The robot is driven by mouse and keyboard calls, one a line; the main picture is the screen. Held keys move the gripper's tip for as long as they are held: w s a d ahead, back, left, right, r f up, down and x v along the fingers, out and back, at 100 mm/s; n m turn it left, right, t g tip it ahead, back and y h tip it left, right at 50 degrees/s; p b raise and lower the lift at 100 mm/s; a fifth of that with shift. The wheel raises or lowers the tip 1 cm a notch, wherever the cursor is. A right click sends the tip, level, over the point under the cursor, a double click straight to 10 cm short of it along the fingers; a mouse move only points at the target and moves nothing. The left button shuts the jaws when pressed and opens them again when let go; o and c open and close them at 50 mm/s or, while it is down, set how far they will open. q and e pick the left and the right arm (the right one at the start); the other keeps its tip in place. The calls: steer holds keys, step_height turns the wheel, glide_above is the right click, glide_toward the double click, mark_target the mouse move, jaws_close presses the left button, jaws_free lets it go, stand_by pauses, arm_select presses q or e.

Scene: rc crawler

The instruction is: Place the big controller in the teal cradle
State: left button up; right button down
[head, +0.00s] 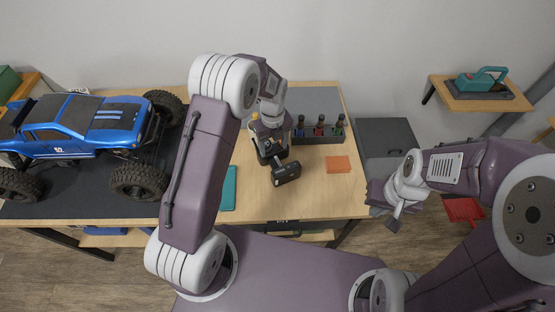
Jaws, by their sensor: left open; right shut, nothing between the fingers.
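My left gripper (272,150) hangs over the middle of the workbench, pointing down, and is open. A dark blocky object (287,173), which looks like a controller, is right by its fingers. I cannot tell whether they touch, and the gripper hides part of that area. A flat teal piece (228,190), possibly the teal cradle, lies near the bench's front edge, partly hidden by my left arm. My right gripper (390,212) is shut and empty, off the right end of the bench.
A blue crawler truck (75,128) fills the bench's left side. A rack of bottles (320,131) stands at the back, with an orange pad (338,164) in front. A grey cabinet (385,133) stands to the right. A wall shelf (480,101) holds another teal, handled object (481,80).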

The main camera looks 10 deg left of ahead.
mark_target(275, 160)
arm_select(q)
steer(key=shift+a+f, duration=0.1)
steer(key=shift+f, duration=0.1)
steer(key=f, duration=0.1)
steer(key=d+f, duration=0.1)
steer(key=f, duration=0.1)
steer(key=shift+w, duration=0.15)
steer(key=f, duration=0.5)
steer(key=shift+a, duration=0.25)
steer(key=shift+d+f, duration=0.1)
steer(key=shift+f, duration=0.25)
jaws_close()
